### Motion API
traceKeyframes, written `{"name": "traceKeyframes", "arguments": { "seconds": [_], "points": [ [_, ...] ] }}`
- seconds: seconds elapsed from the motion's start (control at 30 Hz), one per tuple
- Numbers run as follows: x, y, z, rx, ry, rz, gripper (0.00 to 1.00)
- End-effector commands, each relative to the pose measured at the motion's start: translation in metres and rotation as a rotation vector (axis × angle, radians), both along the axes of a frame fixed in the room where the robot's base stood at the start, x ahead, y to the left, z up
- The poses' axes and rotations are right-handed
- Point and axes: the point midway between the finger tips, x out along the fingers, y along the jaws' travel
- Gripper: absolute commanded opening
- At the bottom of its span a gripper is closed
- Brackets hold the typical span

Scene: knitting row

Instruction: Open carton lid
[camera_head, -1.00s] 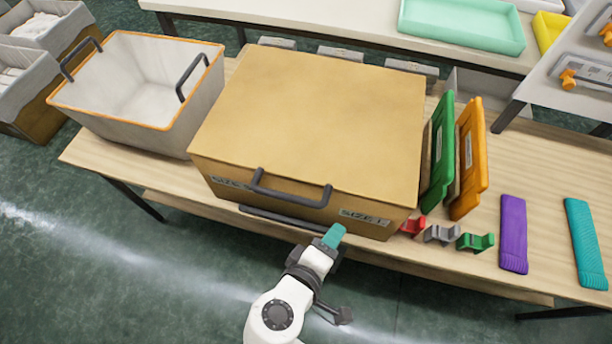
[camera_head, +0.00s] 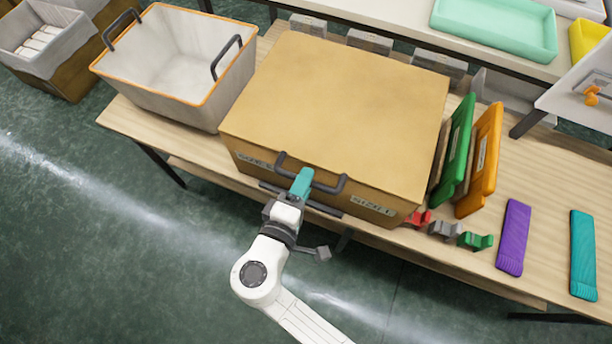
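A large tan carton (camera_head: 335,100) stands on the wooden table with its flat lid down. A dark bar handle (camera_head: 331,188) runs along the lid's front edge, and the front face carries "SIZE L" labels. My gripper (camera_head: 301,182), with teal fingertips, is at the left-middle part of this handle, overlapping it in the picture. Whether the fingers touch or enclose the handle cannot be told, as the fingertips hide that part. My white arm reaches in from the bottom.
A white bin with an orange rim (camera_head: 180,60) stands left of the carton. Green (camera_head: 457,150) and orange (camera_head: 480,160) boards stand close on its right. Small red, grey and green clips, a purple strip (camera_head: 514,237) and a teal strip (camera_head: 583,254) lie further right.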

Motion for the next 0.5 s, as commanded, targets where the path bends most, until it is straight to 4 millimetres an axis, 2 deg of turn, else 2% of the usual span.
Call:
{"name": "traceKeyframes", "arguments": {
  "seconds": [0.2, 0.47, 0.5],
  "points": [
    [0.0121, -0.0052, -0.0029, -0.001, 0.001, -0.002, 0.39],
    [0.0128, -0.0054, -0.0031, 0.0, 0.001, -0.001, 0.39],
    [0.0128, -0.0054, -0.0031, 0.0, 0.001, -0.001, 0.35]
  ]
}}
